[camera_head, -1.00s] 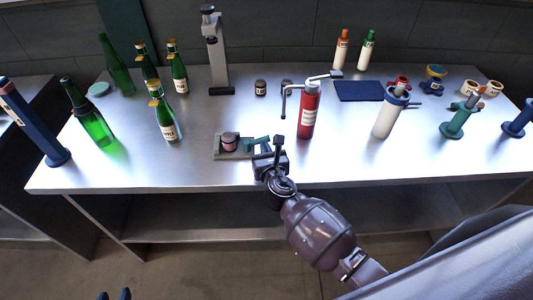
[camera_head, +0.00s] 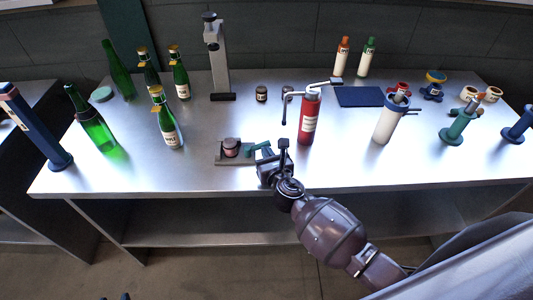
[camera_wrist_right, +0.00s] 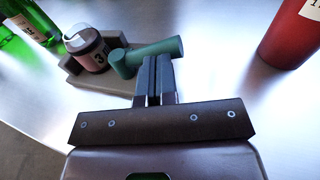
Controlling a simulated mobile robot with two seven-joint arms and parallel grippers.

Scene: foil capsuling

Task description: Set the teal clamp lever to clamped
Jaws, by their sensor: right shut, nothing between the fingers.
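The teal clamp lever (camera_head: 262,148) sits at the right end of a small grey fixture (camera_head: 222,160) near the table's front edge. In the right wrist view the lever (camera_wrist_right: 155,50) is a T-shaped teal bar, its long arm pointing right. A small dark-lidded jar marked 3 (camera_wrist_right: 92,52) stands in the fixture beside it. My right gripper (camera_head: 264,163) is shut and empty just in front of the lever. In the wrist view its fingertips (camera_wrist_right: 155,62) reach the lever's near side and overlap its lower edge; I cannot tell whether they touch. My left gripper is not clearly visible.
A red bottle (camera_head: 309,118) stands right of my gripper. Green bottles (camera_head: 167,122) stand to the left, and a white cylinder (camera_head: 386,122) stands further right. A grey press stand (camera_head: 217,60) is behind.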

